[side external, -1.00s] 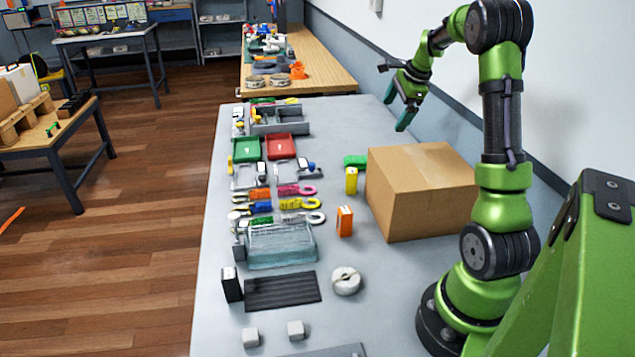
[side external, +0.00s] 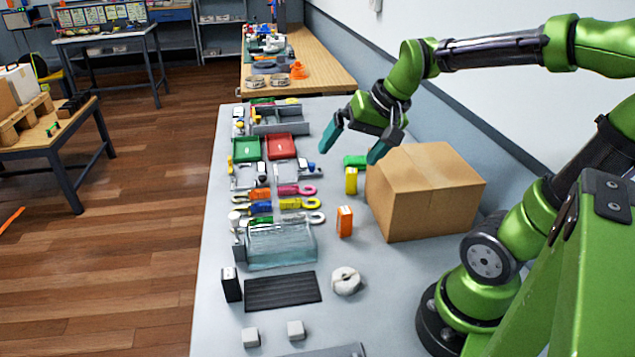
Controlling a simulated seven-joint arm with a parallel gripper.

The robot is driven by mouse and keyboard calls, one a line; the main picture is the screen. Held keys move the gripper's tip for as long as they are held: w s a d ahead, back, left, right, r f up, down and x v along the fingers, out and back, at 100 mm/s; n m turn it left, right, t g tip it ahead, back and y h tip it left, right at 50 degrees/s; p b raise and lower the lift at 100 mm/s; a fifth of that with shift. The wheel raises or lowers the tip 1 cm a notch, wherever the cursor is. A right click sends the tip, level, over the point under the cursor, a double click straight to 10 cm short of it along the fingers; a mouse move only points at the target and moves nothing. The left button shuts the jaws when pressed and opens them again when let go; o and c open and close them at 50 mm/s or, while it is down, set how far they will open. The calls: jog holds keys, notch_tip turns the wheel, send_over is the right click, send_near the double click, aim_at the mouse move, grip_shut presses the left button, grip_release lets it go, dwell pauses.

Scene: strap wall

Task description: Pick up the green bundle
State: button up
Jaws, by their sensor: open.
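The green bundle (side external: 355,160) lies on the grey table, behind a small yellow block and beside the far left corner of the cardboard box. My gripper (side external: 351,152) is open, with its two teal fingertips wide apart and nothing between them. In the picture the fingertips are just above the bundle, one to its left and one to its right. The gripper is up in the air over the table; its exact height above the bundle is hard to tell.
The cardboard box (side external: 420,195) stands close to the bundle on the right. The yellow block (side external: 351,181) is just in front of it, an orange block (side external: 344,221) nearer. Green (side external: 246,150) and red (side external: 281,147) trays and several coloured straps lie to the left.

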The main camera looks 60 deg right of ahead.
jog(key=s+a+n, duration=0.1)
jog(key=a, duration=0.2)
jog(key=s+a+n+t+y, duration=0.1)
jog(key=s+a+n, duration=0.1)
jog(key=a, duration=0.1)
jog(key=s+a+r+n, duration=0.1)
jog(key=s+a, duration=0.1)
jog(key=a, duration=0.1)
jog(key=shift+a+n, duration=0.15)
jog(key=shift+n, duration=0.25)
jog(key=shift+c, duration=0.8)
jog(key=shift+a, duration=0.2)
jog(key=shift+c, duration=1)
jog(key=shift+d, duration=0.15)
